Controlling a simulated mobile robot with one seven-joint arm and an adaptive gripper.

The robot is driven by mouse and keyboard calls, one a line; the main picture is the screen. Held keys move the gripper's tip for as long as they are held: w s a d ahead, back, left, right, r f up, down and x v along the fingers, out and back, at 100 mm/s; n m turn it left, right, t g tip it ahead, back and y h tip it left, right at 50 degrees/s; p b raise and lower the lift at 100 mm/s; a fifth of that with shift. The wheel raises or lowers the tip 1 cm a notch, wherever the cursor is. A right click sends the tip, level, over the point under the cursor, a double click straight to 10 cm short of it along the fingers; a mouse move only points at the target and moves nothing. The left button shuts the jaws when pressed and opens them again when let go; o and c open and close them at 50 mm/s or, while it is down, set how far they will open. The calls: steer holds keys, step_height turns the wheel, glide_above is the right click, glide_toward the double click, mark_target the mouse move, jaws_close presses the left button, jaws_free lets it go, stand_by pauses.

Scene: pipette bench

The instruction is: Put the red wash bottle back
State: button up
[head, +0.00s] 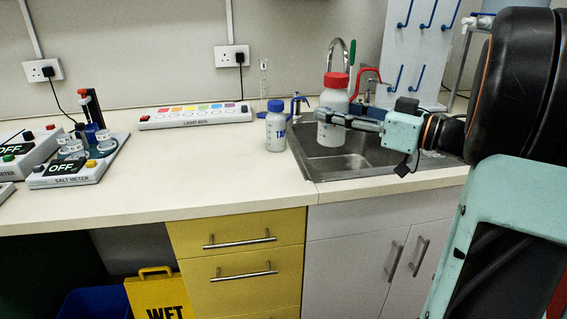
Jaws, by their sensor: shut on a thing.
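The red wash bottle (334,92) has a white body, a red cap and a red spout pointing right. My gripper (335,118) reaches in from the right and is shut on it, around the lower part of its body. The bottle is upright and appears in front of the sink (352,163); I cannot tell how far it is above it. A blue-capped wash bottle (276,132) with blue lettering stands upright on the counter, left of the sink.
A light box (195,115) lies along the back of the counter (190,165). A salt meter (75,168) and another meter (22,150) stand at the left. A faucet (343,45) and a rack with blue pegs (425,50) are behind the sink. The front middle counter is clear.

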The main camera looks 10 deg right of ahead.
steer(key=w+a+f+b, duration=0.1)
steer(key=w+a+f, duration=0.1)
steer(key=w+f, duration=0.1)
steer(key=w+a+f+b, duration=0.2)
steer(key=w+a+f, duration=0.1)
steer(key=f, duration=0.2)
steer(key=w+a+f+b, duration=0.2)
steer(key=w+a+f, duration=0.1)
steer(key=f, duration=0.1)
steer(key=shift+w+a, duration=0.2)
steer(key=shift+a, duration=0.05)
steer(key=shift+f, duration=0.2)
steer(key=shift+f, duration=0.15)
steer(key=o, duration=0.7)
